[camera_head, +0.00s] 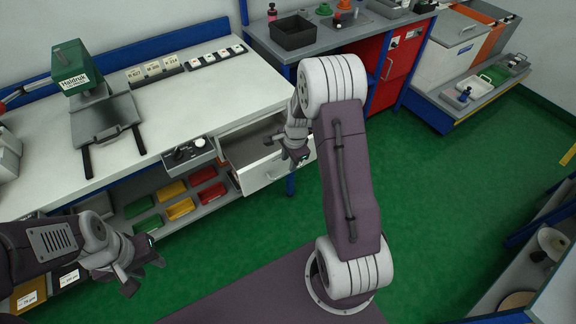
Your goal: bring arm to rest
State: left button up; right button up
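My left gripper (143,267) is low at the left, in front of the bench's lower shelf and above the green floor. Its fingers look spread apart with nothing between them. My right arm rises from my purple base and bends over, its forearm pointing away. My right gripper (285,150) hangs beside the partly open drawer (262,172) of the white bench, near its right front corner. The forearm partly hides it. Its fingers look parted, and I see nothing held. Whether it touches the drawer cannot be told.
The white bench (215,85) carries a green-topped machine (72,68) and label blocks (153,69). Coloured bins (180,208) stand on the shelf below. A grey bench (335,38) with a black tray (292,32) stands behind. The green floor (440,180) at right is clear.

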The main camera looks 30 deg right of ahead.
jog(key=r, duration=0.3)
jog(key=shift+s, duration=0.3)
